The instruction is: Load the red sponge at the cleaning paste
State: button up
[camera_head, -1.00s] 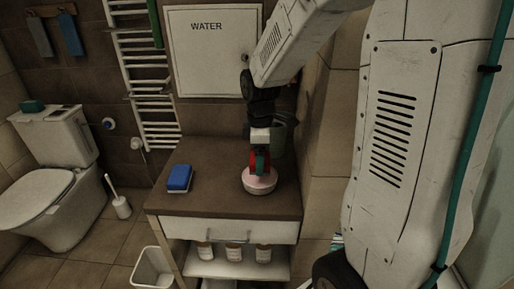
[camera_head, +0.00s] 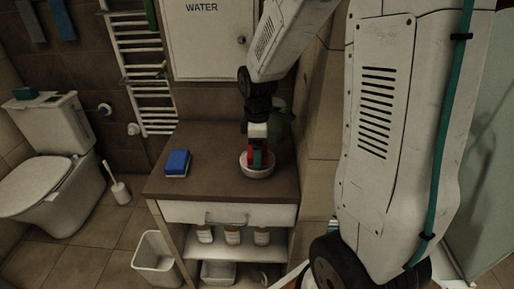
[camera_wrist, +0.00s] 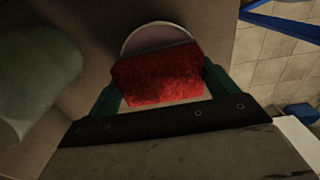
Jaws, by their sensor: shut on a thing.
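My gripper (camera_head: 257,157) points down at the right side of the dark cabinet top. Its green fingers, one on each side in the wrist view (camera_wrist: 161,88), are shut on the red sponge (camera_wrist: 157,75). The red sponge also shows between the fingers in the head view (camera_head: 250,150). The round, pale pinkish tub of cleaning paste (camera_head: 257,172) stands right under the sponge. In the wrist view the tub (camera_wrist: 150,38) is partly hidden by the sponge. I cannot tell for sure whether the sponge touches the paste.
A blue sponge (camera_head: 177,161) lies at the left of the cabinet top (camera_head: 212,160). A grey-green container (camera_head: 285,116) stands behind my gripper. Several bottles (camera_head: 232,236) stand on the shelf below. A white bin (camera_head: 157,259) stands on the floor at left, near the toilet (camera_head: 55,185).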

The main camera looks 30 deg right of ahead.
jog(key=shift+f, duration=0.55)
dwell(1.4)
jog(key=shift+r, duration=3.55)
